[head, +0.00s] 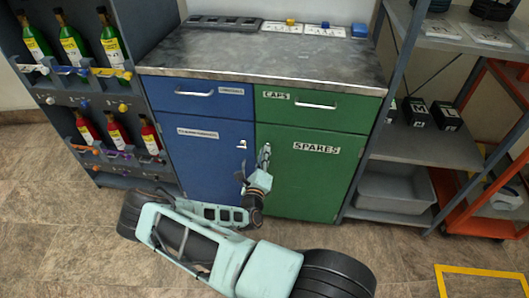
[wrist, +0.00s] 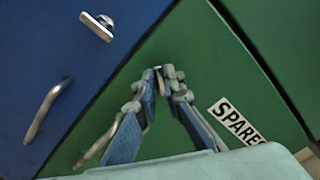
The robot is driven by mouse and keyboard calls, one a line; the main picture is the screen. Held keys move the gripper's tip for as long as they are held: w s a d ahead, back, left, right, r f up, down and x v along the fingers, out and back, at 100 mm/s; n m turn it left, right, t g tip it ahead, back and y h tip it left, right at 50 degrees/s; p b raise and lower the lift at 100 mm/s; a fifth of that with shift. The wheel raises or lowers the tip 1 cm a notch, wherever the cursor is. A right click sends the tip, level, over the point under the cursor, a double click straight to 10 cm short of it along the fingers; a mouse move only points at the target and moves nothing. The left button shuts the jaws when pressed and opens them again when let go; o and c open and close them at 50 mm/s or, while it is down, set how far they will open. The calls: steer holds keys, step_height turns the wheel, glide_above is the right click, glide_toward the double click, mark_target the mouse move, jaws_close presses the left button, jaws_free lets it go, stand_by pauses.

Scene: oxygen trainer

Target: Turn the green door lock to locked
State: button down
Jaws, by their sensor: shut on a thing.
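The green door (head: 305,180) labelled SPARES is closed on the right half of the cabinet; it also fills the middle of the wrist view (wrist: 190,45). My gripper (head: 264,152) is at its upper left corner. In the wrist view my gripper's blue-padded fingertips (wrist: 160,75) are closed on the green door lock (wrist: 160,84), a small metal knob. Only a sliver of the lock shows between the tips, so its turn angle is hard to tell. A metal bar handle (wrist: 96,144) shows partly behind the left finger.
The blue door (head: 210,165) beside it is closed, with its own T-shaped lock (wrist: 98,25) and bar handle (wrist: 43,113). Drawers, including a green one labelled CAPS (head: 345,107), are shut above. A bottle rack (head: 135,120) stands left, grey shelving (head: 425,148) right. Floor in front is open.

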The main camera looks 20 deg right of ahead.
steer(key=n, duration=0.6)
steer(key=shift+f, duration=0.1)
steer(key=shift+n, duration=0.3)
stand_by(0.3)
steer(key=c, duration=2)
jaws_free()
steer(key=shift+c, duration=0.2)
steer(key=v, duration=1.2)
